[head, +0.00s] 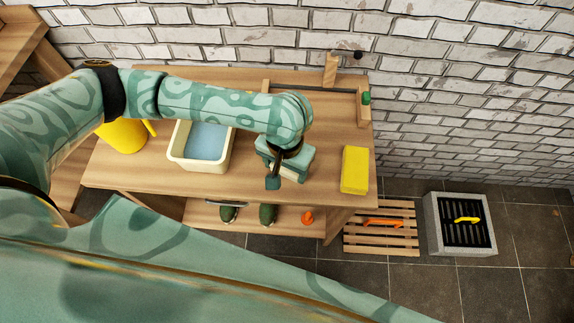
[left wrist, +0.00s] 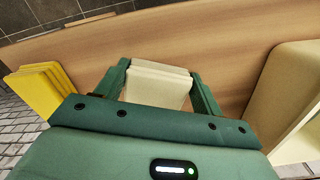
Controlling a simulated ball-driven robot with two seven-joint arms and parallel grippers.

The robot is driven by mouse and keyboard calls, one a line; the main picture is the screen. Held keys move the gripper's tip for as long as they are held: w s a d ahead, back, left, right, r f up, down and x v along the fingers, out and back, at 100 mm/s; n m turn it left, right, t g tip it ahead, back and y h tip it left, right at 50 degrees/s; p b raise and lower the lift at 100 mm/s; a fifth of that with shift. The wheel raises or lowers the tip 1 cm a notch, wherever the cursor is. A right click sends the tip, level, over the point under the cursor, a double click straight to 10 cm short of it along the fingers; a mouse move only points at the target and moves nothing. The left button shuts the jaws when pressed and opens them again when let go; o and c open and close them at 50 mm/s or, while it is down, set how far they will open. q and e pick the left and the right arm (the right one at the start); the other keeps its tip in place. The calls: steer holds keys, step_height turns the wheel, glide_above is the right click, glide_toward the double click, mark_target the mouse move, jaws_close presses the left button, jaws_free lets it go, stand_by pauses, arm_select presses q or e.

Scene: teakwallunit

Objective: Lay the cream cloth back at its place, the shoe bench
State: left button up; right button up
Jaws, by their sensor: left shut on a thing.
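My left gripper (head: 284,176) is over the wooden bench (head: 330,140), which has shoes on its lower shelf. In the left wrist view, the two green fingers of the gripper (left wrist: 160,72) are shut on the folded cream cloth (left wrist: 156,88). The cloth is a thick, layered block, with bench wood behind it. In the head view the wrist and fingers hide most of the cloth. I cannot tell whether it touches the bench top. My right gripper is not in view.
A cream basin with blue water (head: 206,142) and a yellow watering can (head: 124,136) stand left of the gripper. A folded yellow cloth (head: 354,170) lies to its right. Green shoes (head: 268,214) are below. A slatted rack (head: 381,240) and grey grated box (head: 434,222) are on the floor.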

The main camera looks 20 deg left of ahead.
arm_select(q)
steer(key=shift+r, duration=0.15)
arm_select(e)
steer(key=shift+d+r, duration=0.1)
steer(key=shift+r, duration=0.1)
arm_select(q)
steer(key=o, duration=0.9)
steer(key=shift+c, duration=0.2)
steer(key=shift+r+p, duration=0.25)
steer(key=shift+p, duration=0.1)
step_height(320, 180, up, 12)
steer(key=p, duration=0.7)
steer(key=shift+f, duration=0.25)
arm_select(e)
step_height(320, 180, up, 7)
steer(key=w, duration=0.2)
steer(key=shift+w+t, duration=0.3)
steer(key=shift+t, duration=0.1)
arm_select(q)
steer(key=shift+s, duration=0.15)
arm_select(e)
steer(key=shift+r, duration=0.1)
